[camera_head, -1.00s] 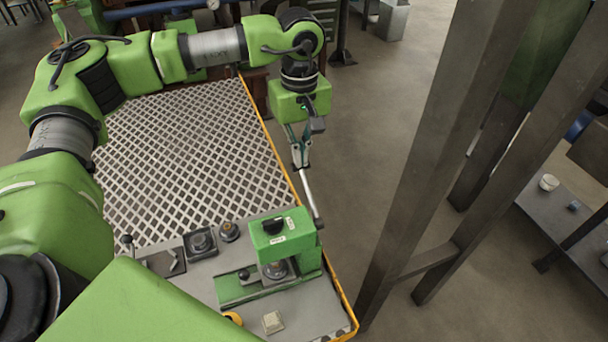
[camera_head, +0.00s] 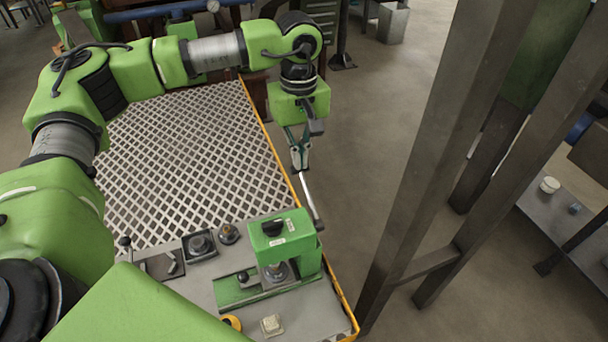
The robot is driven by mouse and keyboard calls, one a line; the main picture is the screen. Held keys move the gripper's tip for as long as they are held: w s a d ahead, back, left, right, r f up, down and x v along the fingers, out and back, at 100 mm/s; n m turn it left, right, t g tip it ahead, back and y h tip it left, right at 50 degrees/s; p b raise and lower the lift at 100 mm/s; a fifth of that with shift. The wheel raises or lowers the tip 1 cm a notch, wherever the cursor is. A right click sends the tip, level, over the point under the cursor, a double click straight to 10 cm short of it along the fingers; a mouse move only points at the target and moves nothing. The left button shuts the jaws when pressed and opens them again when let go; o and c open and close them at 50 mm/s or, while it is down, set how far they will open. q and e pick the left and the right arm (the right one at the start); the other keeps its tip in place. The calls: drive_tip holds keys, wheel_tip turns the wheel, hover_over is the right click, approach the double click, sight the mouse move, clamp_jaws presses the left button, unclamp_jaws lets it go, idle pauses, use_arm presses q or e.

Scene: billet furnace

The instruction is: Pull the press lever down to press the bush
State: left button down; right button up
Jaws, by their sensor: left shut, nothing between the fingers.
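The green press (camera_head: 289,243) stands on the grey bench top near the front right corner. Its silver lever (camera_head: 309,194) rises from the right side of the press head, tilted up and slightly left. My left gripper (camera_head: 301,168) points down at the lever's upper end, with its fingers shut and nothing between them. The fingertips are at or just above the lever tip; I cannot tell whether they touch. A round metal part (camera_head: 275,271) sits under the press head; whether the bush is there I cannot tell. My right gripper is not in view.
A perforated grey grid (camera_head: 190,160) covers most of the bench, edged by a yellow rim. Small fixtures (camera_head: 199,243) stand left of the press, and a pale block (camera_head: 271,325) lies in front. Steel posts (camera_head: 440,150) rise to the right, with open floor between.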

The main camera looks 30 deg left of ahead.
use_arm(q)
drive_tip(key=shift+f, duration=0.15)
drive_tip(key=shift+w+a+f+b, duration=0.15)
drive_tip(key=shift+f+b, duration=0.1)
drive_tip(key=shift+b, duration=0.15)
drive_tip(key=shift+f, duration=0.15)
drive_tip(key=shift+a+f+b, duration=0.15)
drive_tip(key=shift+f+b, duration=0.05)
drive_tip(key=shift+b, duration=0.1)
idle(0.4)
drive_tip(key=shift+w+a+f+b, duration=0.1)
drive_tip(key=shift+w+f+b, duration=0.1)
drive_tip(key=shift+f+b, duration=0.45)
idle(0.4)
drive_tip(key=shift+a+f, duration=0.1)
drive_tip(key=shift+f, duration=0.05)
